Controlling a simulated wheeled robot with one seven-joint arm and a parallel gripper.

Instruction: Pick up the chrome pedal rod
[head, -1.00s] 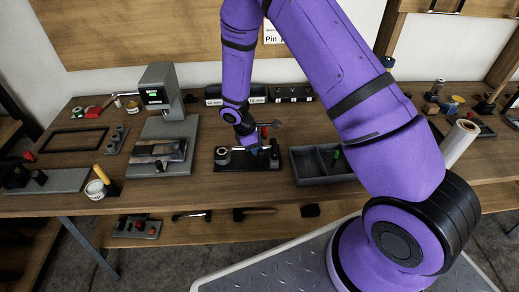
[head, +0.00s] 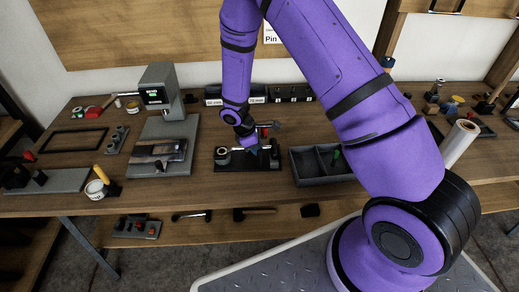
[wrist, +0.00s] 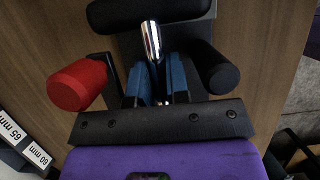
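The chrome pedal rod (wrist: 152,42) shows in the wrist view as a shiny rounded bar, standing out between the two blue fingers of my gripper (wrist: 158,80). The fingers lie close on either side of it; whether they press on it I cannot tell. In the head view my gripper (head: 251,147) is low over a small black fixture (head: 262,164) on the bench, and a bright bar (head: 237,149) shows beside the fingertips. Most of the rod is hidden by the gripper.
A red knob (wrist: 78,85) and a black cylinder (wrist: 216,68) flank the fingers closely. A grey divided tray (head: 318,177) stands right of the fixture. A grey machine (head: 160,100) stands to the left. Size-labelled blocks (head: 228,94) are behind.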

